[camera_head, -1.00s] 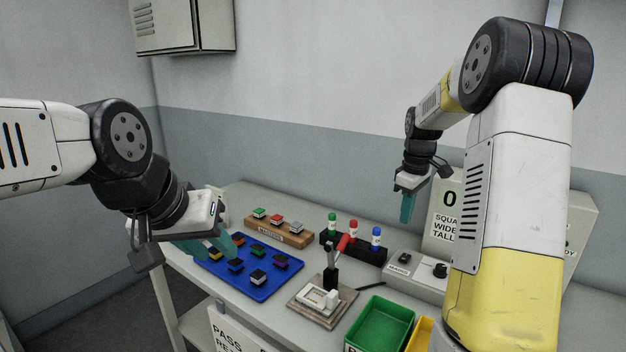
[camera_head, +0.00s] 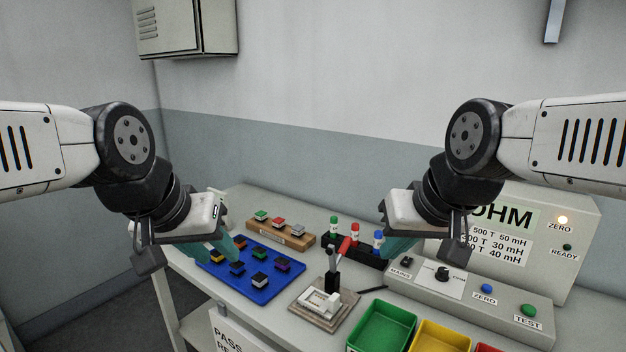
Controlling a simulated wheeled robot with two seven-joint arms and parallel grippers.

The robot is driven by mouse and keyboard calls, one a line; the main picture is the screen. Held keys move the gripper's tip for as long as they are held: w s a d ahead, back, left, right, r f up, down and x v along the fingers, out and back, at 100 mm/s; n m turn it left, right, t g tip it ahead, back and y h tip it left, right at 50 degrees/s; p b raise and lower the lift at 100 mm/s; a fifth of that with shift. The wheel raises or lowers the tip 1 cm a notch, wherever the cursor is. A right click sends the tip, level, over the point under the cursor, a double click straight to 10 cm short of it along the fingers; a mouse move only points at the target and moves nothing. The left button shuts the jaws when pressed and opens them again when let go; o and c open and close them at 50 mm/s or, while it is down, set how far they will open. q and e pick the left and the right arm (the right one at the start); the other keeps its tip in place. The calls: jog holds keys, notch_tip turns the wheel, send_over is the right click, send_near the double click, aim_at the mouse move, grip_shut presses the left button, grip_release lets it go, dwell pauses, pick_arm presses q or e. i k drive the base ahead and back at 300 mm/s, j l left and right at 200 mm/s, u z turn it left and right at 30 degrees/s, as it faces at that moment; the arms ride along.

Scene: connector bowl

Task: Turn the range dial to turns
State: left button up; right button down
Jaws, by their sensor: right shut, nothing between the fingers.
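The range dial (camera_head: 442,274) is a small black knob on a white plate on the grey control box (camera_head: 500,300). The word OHM is printed to its right; its left label and exact pointer angle are too small to read. The tester panel behind shows OHM in its display (camera_head: 503,217). My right gripper (camera_head: 398,250) is shut and empty, above and left of the dial, apart from it. My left gripper (camera_head: 218,250) has teal fingers spread apart, empty, over the blue tray's left side.
The blue tray (camera_head: 262,292) holds several connectors. A wooden block (camera_head: 280,236), black marker rack (camera_head: 352,248) and lever fixture (camera_head: 322,308) stand mid-table. Green (camera_head: 382,328) and yellow (camera_head: 440,338) bins lie in front.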

aim_at(441, 275)
jog(key=z, duration=1.3)
